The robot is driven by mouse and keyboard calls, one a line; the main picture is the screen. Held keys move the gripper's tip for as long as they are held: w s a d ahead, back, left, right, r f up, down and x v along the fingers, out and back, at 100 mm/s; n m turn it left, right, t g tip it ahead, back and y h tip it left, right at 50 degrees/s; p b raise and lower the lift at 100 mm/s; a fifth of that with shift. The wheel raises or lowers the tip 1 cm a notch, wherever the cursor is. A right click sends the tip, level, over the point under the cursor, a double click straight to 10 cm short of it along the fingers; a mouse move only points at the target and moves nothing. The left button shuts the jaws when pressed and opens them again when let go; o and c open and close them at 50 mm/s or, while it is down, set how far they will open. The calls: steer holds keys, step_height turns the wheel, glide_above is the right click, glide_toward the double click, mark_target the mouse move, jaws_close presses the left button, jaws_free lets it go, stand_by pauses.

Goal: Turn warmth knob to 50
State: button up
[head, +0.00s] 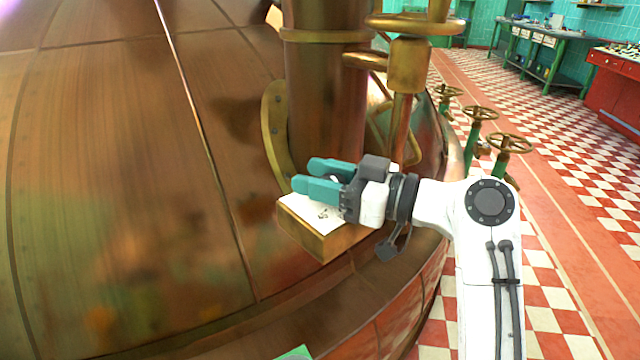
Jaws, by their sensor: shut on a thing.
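A brass box (333,243) with a white top panel (311,209) is mounted on the side of the large copper kettle (110,190). Small dark marks show on the panel, too small to read. My gripper (306,175), with two teal fingers, reaches in from the right, low over the panel. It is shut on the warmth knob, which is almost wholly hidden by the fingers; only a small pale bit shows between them. The knob's pointer and setting cannot be made out.
A copper column (326,95) with a curved brass bracket (275,130) rises just behind my gripper. Brass pipework (408,65) is near my wrist. Several green valves with brass handwheels (510,143) stand at right. The checkered floor (560,130) beyond is open.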

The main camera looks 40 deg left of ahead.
stand_by(0.3)
steer(key=o, duration=1)
steer(key=shift+c, duration=0.2)
steer(key=v, duration=1.1)
steer(key=shift+a, duration=0.1)
